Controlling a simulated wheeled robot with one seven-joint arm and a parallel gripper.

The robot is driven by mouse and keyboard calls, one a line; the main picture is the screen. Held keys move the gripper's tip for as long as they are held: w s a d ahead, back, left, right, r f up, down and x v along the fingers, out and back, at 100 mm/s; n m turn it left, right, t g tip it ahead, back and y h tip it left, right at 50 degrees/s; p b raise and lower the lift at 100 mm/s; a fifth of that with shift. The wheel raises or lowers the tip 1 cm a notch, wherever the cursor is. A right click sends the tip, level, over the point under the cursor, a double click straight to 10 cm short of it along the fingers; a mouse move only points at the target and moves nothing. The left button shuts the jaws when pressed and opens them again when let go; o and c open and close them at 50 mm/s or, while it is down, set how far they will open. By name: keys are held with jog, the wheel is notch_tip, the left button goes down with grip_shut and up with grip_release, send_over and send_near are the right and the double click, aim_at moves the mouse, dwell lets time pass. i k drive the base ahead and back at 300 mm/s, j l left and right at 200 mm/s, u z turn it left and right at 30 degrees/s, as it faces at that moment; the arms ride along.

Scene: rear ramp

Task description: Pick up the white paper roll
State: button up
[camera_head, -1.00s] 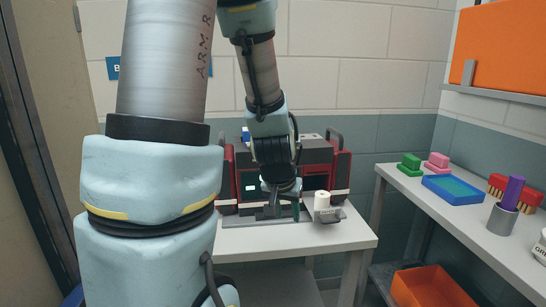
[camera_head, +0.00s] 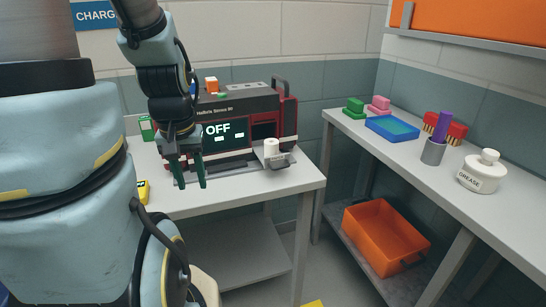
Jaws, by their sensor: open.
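My gripper (camera_head: 188,184) points down to the left of the roll, in front of the machine. Its two dark green fingers are apart, with nothing seen between them. A clear gap lies between my gripper and the roll.
A machine (camera_head: 245,115) with an OFF screen stands behind the roll, with small blocks on top. A yellow device (camera_head: 143,191) lies at the table's left. An orange bin (camera_head: 385,235) is on the lower shelf. The right bench holds a blue tray (camera_head: 392,128), a grease jar (camera_head: 482,172) and brushes.

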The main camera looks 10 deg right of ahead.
aim_at(271, 145)
jog(key=u, duration=0.65)
jog(key=k+l+u, duration=0.3)
jog(key=u, duration=0.15)
jog(key=k+l+u, duration=0.45)
